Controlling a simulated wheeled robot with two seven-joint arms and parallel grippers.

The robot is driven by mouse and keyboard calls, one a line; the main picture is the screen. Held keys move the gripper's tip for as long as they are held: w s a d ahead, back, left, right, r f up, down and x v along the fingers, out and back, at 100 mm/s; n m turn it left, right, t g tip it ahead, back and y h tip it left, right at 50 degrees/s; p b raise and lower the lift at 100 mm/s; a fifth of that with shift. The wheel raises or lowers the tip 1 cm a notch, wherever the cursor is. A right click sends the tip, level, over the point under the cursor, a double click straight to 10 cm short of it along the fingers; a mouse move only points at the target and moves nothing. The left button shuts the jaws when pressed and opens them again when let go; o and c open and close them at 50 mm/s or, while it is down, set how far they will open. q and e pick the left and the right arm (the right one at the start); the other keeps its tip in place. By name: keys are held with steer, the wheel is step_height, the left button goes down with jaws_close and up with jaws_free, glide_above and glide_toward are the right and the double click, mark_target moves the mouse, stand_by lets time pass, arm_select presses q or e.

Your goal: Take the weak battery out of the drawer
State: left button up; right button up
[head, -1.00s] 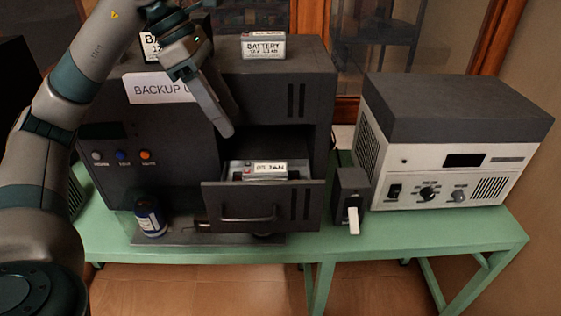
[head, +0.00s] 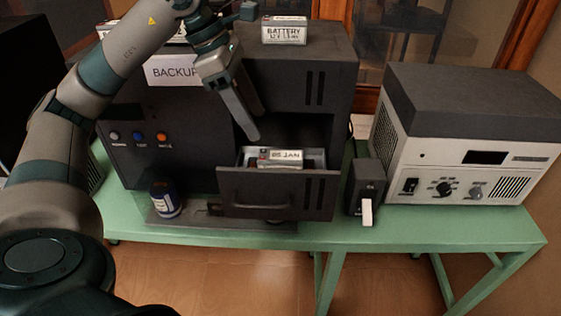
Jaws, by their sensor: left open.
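The open drawer (head: 235,182) sticks out of the dark backup unit (head: 150,120). A battery (head: 279,160) with a white label, which seems to end in "JAN", lies in the drawer; its lower part is hidden by the drawer front. I cannot tell whether the drawer holds more than one. My left gripper (head: 256,129) is open and empty. It points down in front of the unit, just above and left of the battery, apart from it. My right gripper is not in view.
Another battery (head: 284,31) stands on top of the unit. A small dark box (head: 364,184) with a white tab and a large grey-white device (head: 455,150) stand to the right.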

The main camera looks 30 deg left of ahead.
mark_target(279, 155)
arm_select(q)
steer(key=p+x, duration=0.1)
steer(key=x, duration=0.5)
steer(key=shift+w+d+f, duration=0.1)
steer(key=shift+d+f, duration=0.05)
steer(key=shift+f, duration=0.35)
steer(key=shift+w+d, duration=0.1)
steer(key=shift+d+f+p, duration=0.2)
steer(key=shift+f+p, duration=0.05)
steer(key=shift+p, duration=0.1)
steer(key=p+x, duration=0.1)
steer(key=x, duration=0.2)
steer(key=shift+w+d+f+p, duration=0.15)
steer(key=shift+w+d+p, duration=0.05)
steer(key=shift+d+p, duration=0.2)
steer(key=shift+w+f, duration=0.1)
steer(key=shift+f, duration=0.3)
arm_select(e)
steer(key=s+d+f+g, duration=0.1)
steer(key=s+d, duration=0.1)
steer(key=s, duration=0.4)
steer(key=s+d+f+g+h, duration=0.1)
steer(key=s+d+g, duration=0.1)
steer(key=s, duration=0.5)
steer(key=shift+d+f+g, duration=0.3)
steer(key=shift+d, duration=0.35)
